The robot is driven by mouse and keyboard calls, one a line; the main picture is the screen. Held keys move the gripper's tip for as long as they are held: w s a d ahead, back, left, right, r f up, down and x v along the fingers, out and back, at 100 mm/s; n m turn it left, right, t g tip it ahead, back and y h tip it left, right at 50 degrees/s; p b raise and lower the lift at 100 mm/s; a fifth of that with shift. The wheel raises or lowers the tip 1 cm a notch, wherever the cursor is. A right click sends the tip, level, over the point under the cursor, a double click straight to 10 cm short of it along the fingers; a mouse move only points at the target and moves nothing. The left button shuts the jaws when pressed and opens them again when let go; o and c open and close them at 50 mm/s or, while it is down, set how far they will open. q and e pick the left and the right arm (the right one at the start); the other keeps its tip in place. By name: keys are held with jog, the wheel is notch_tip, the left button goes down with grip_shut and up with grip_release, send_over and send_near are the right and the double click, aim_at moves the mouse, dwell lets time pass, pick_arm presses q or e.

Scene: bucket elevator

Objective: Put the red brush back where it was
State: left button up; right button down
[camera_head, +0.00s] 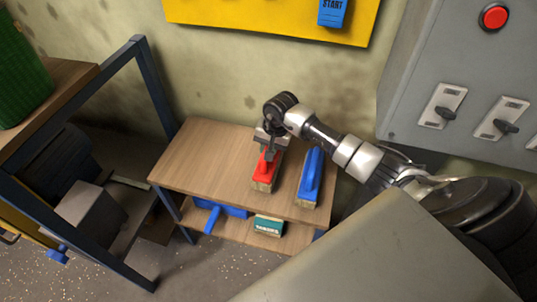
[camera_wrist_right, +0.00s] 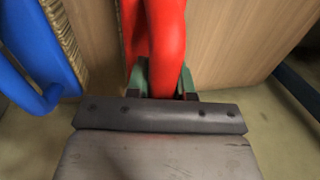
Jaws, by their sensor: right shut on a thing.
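The red brush (camera_head: 265,168) is on the wooden shelf's top board (camera_head: 205,160), to the left of a blue brush (camera_head: 312,175). My right gripper (camera_head: 268,150) comes down from above and is shut on the red brush's handle. In the right wrist view the red handle (camera_wrist_right: 167,45) passes between the green-tipped jaws of my right gripper (camera_wrist_right: 166,80). The brush looks upright with its bristles down, at or very near the board; I cannot tell if it touches. My left gripper is not in view.
The blue brush shows close by in the right wrist view (camera_wrist_right: 35,65). A lower shelf holds a blue item (camera_head: 222,210) and a green-topped brush (camera_head: 268,226). A grey switch cabinet (camera_head: 455,70) stands at right, a dark metal frame (camera_head: 160,95) at left. The top board's left part is clear.

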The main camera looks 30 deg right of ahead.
notch_tip(320, 180, down, 3)
jog(key=shift+r, duration=0.2)
jog(key=shift+f, duration=0.3)
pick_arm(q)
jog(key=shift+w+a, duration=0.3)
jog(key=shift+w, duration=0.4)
pick_arm(e)
jog(key=shift+f, duration=0.2)
jog(key=c, duration=1)
grip_release()
jog(key=shift+r, duration=0.1)
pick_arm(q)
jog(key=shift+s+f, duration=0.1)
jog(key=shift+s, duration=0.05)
